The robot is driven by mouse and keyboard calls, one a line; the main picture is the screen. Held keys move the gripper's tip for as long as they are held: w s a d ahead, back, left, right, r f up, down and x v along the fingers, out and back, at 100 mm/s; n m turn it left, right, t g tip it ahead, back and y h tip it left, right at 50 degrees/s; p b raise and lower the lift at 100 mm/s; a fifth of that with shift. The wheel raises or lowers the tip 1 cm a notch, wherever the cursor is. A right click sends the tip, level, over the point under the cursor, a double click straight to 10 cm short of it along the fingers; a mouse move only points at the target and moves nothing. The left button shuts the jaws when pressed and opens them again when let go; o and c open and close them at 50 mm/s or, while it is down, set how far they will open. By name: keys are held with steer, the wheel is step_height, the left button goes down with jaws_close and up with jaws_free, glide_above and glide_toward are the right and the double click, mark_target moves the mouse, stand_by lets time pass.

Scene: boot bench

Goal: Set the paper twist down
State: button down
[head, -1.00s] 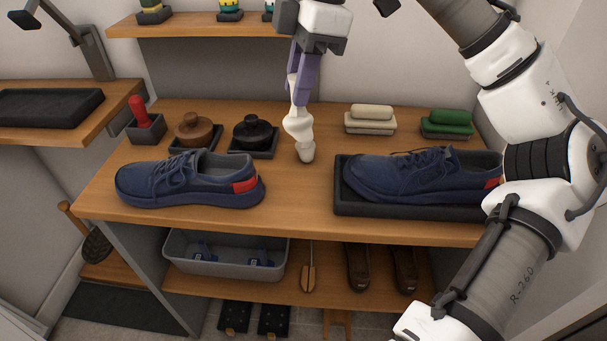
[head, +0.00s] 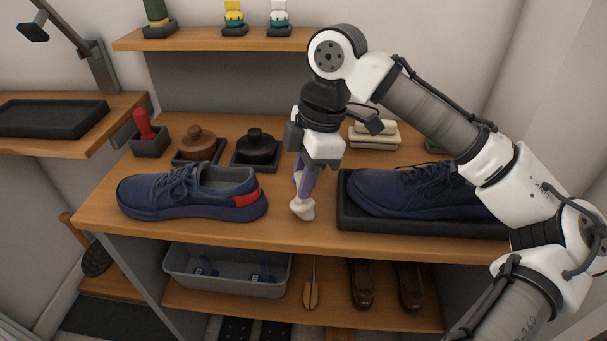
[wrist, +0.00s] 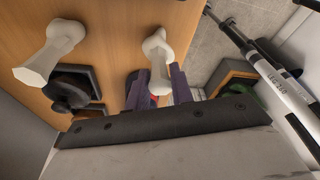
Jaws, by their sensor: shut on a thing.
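A white paper twist (head: 302,209) is between the purple fingers of my gripper (head: 305,182), which is shut on it. In the head view its lower end is low over the bench top, between the left navy shoe and the black tray; I cannot tell whether it touches the wood. The wrist view shows the held twist (wrist: 158,50) between the fingers (wrist: 157,90). A second white twist (wrist: 48,55) stands on the bench beside the black lidded pot; in the head view my gripper mostly hides it.
A navy shoe (head: 185,195) with a red heel is close on the left. Another navy shoe (head: 415,190) sits in a black tray (head: 400,226) on the right. A black pot (head: 255,145) and a brown one (head: 198,142) stand behind. The bench's front edge (head: 270,238) is near.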

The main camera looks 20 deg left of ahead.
steer(key=shift+f, duration=0.1)
steer(key=c, duration=1.2)
jaws_free()
steer(key=shift+c, duration=0.2)
steer(key=v, duration=1.2)
